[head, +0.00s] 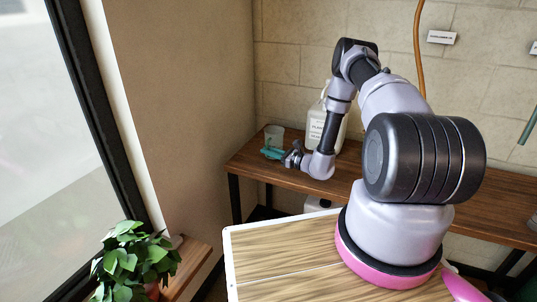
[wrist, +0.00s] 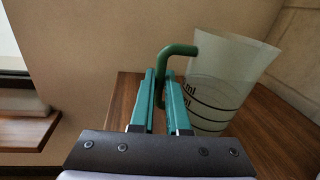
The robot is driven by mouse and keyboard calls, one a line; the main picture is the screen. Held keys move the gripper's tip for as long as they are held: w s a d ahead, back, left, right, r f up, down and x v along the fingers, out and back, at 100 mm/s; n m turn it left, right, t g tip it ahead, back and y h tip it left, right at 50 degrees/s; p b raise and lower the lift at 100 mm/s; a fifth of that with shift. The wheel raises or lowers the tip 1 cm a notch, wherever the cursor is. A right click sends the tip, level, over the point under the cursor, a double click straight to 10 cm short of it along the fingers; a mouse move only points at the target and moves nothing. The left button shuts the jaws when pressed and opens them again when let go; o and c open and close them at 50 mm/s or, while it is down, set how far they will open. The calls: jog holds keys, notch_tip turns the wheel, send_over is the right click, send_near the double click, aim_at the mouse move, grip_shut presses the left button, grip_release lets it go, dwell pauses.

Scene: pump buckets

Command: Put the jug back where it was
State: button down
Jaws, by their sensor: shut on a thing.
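The jug (head: 275,134) is a translucent measuring jug with dark level marks, at the left end of the wooden bench against the wall. In the wrist view the jug (wrist: 225,75) is upright or nearly so, to the right of the fingers. Its green handle (wrist: 182,50) faces my gripper. My gripper (wrist: 160,78) has teal fingers shut on the handle. In the head view my gripper (head: 271,152) is just in front of the jug. I cannot tell whether the jug's base touches the bench.
The wooden bench (head: 240,163) runs along the brick wall. A large white labelled bottle (head: 316,126) stands behind my forearm, right of the jug. Another white container (head: 316,204) is under the bench. A potted plant (head: 135,258) is at the lower left by the window.

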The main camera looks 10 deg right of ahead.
jog(key=shift+f, duration=0.5)
jog(key=shift+f, duration=0.15)
jog(key=c, duration=0.9)
grip_release()
